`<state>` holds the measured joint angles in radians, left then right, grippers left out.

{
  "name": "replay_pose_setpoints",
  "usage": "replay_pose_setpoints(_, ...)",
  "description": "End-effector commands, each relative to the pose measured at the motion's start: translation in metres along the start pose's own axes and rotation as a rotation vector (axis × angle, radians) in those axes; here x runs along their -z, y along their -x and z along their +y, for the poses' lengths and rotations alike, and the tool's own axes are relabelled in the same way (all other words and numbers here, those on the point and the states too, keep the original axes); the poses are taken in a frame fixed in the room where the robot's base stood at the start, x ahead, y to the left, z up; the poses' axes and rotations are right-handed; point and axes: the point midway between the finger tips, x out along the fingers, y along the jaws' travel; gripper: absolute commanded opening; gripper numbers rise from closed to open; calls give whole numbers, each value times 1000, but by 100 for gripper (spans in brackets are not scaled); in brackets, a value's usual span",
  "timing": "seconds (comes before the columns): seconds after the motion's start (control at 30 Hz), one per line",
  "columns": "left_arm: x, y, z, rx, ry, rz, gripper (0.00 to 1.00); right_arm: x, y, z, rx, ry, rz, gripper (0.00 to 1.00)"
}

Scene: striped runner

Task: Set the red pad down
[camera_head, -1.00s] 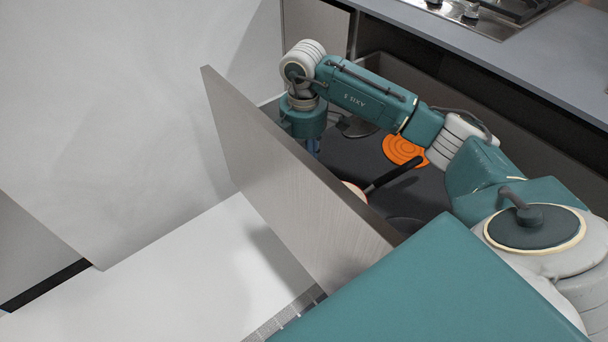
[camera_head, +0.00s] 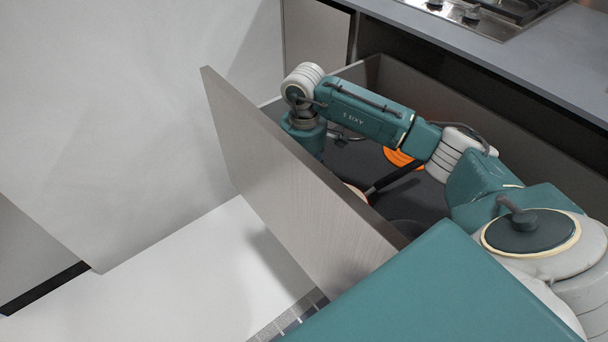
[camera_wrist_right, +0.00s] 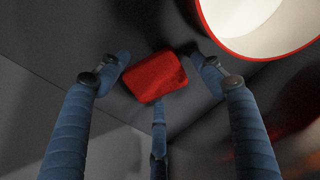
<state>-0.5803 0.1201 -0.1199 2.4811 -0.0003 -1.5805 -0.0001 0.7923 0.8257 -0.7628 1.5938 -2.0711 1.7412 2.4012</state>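The red pad (camera_wrist_right: 155,77) shows in the right wrist view as a small block with rounded corners. My right gripper (camera_wrist_right: 160,72) has its three blue fingers around it, with the tips close to its left, right and near edges. It looks held between them, over a dark surface; any gap below it cannot be judged. In the head view my right arm reaches in from the right, and its gripper is down inside the open drawer (camera_head: 290,165), hidden behind the drawer front. The pad is also hidden there. My left gripper is not in view.
An orange round mat (camera_head: 401,157) lies on the drawer floor, partly behind my arm. A dark handle (camera_head: 395,178) lies nearer the front. A red-rimmed white vessel (camera_wrist_right: 250,20) is close to my right finger. The countertop (camera_head: 490,50) runs behind.

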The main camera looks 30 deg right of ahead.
Motion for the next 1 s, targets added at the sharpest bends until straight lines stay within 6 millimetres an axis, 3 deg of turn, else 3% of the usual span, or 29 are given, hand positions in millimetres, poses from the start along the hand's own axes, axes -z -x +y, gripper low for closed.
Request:
replay_pose_setpoints(0.2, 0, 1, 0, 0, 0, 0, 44, 0, 2, 0, -1, 0, 1, 66)
replay_pose_setpoints(0.37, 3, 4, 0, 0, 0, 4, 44, 0, 22, 1, -2, 0, 2, 66)
replay_pose_setpoints(0.7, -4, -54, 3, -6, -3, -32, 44, 0, 94, 1, -3, 0, 2, 66)
replay_pose_setpoints(1.0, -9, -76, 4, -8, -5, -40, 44, 0, 123, 0, 0, 0, 1, 66)
